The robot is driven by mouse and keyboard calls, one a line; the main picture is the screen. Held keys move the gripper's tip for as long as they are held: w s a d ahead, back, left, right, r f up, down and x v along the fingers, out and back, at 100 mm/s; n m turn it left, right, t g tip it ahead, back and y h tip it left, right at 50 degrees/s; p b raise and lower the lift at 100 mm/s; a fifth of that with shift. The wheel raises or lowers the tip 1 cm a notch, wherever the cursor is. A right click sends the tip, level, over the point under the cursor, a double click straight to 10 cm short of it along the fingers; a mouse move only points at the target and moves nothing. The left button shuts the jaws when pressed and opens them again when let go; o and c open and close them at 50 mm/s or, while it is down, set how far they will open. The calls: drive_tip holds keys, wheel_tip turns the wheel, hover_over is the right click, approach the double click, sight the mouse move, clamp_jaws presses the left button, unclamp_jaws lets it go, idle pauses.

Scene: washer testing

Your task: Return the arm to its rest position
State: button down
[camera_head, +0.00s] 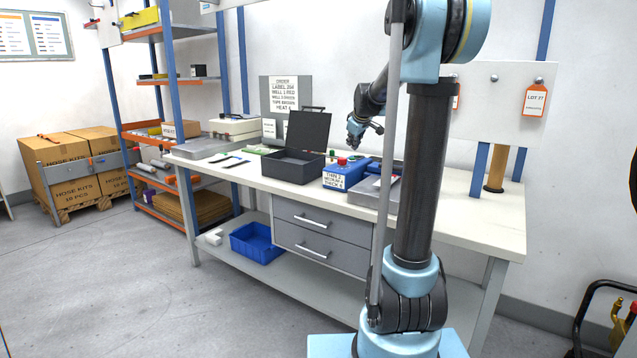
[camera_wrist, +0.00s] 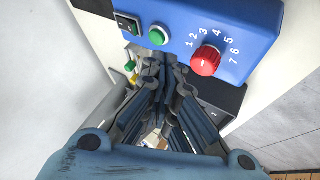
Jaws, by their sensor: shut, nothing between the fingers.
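My arm rises in front of the workbench in the head view. My gripper (camera_head: 355,140) hangs above the back of the bench, apart from it. In the wrist view my gripper's fingers (camera_wrist: 166,62) are together with nothing between them. Their tips overlap the edge of a blue control box (camera_wrist: 250,22) in the picture; I cannot tell the gap. The box has a black switch, a green button (camera_wrist: 159,36) and a red dial (camera_wrist: 206,61) with numbers around it. In the head view this blue box (camera_head: 338,171) sits on the bench below my gripper.
An open dark case (camera_head: 291,166) stands left of the blue box on the workbench (camera_head: 459,217). A grey tray (camera_head: 371,194) is to the right, partly behind my arm. A blue bin (camera_head: 256,243) is on the lower shelf.

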drive_tip(key=s+f+m+g, duration=0.2)
drive_tip(key=s+f, duration=0.5)
drive_tip(key=s, duration=0.9)
drive_tip(key=s+d+f+m+g, duration=0.1)
drive_tip(key=s+f+m, duration=0.3)
drive_tip(key=s, duration=1.3)
drive_tip(key=s+f+m+g, duration=0.2)
drive_tip(key=s+f+g, duration=0.1)
drive_tip(key=s+f, duration=0.8)
drive_tip(key=s, duration=0.5)
drive_tip(key=shift+s+d+f+m+h, duration=0.2)
drive_tip(key=shift+d+m+h, duration=0.1)
drive_tip(key=shift+m+h, duration=0.1)
drive_tip(key=shift+w+f, duration=0.2)
drive_tip(key=shift+w, duration=0.3)
drive_tip(key=shift+d, duration=0.1)
